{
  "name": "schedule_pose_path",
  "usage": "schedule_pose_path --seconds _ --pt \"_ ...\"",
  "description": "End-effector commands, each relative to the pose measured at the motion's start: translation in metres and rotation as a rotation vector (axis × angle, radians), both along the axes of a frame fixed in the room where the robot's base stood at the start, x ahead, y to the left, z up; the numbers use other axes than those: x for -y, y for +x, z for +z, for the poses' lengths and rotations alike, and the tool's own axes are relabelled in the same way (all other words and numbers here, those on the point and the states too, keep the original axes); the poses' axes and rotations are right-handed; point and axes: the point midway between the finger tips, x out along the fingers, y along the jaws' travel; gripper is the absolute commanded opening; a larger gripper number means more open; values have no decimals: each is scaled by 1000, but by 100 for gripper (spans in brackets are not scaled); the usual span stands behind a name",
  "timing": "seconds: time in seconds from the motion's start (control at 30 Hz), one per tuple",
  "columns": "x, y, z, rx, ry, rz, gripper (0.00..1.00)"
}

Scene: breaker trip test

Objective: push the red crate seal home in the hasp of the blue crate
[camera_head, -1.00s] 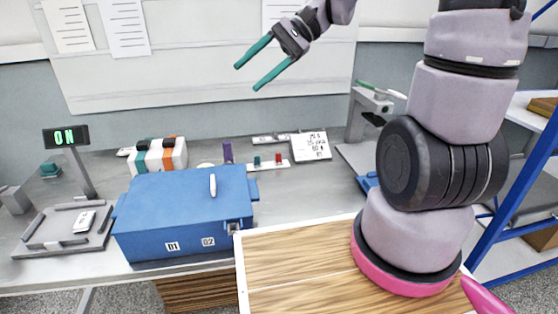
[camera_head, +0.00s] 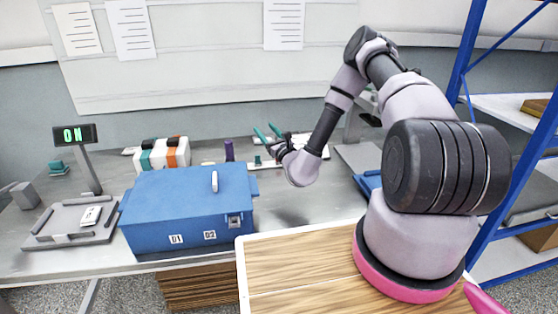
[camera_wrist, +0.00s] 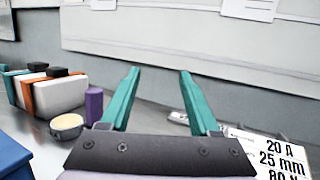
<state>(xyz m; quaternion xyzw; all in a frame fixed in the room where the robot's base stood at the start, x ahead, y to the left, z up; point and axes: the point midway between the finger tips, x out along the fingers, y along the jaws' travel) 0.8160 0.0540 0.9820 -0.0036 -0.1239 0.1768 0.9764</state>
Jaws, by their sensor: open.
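The blue crate (camera_head: 185,212) stands closed on the grey bench, with a white handle on its lid and labels D1 and D2 on its front. A small grey hasp (camera_head: 235,221) is at the right end of its front. My gripper (camera_head: 266,129) is open, with its teal fingers apart above the back of the bench, behind and right of the crate. The wrist view shows the empty gap between the fingers (camera_wrist: 159,72). I cannot make out the red seal now; a red piece seen earlier on a white strip is behind my gripper's area.
A teal piece (camera_head: 257,160) is near the gripper. A purple cylinder (camera_head: 229,150) and a banded white case (camera_head: 162,154) stand behind the crate. A grey tray (camera_head: 72,223) and an ON display (camera_head: 74,134) are at left. A wooden top (camera_head: 300,272) lies in front.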

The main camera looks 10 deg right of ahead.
Motion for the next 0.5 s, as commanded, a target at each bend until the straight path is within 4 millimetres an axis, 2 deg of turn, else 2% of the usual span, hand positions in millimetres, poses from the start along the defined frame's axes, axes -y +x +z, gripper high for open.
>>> schedule_pose_path --seconds 0.03,0.1,0.2,0.37,0.5 --pt "12 -3 -34 -63 14 -87 62" --pt "28 -7 -70 -134 18 -191 62" --pt "42 -15 -103 -201 15 -290 62" --pt "51 -21 -124 -246 7 -353 62" --pt "53 -5 -126 -248 6 -364 62"
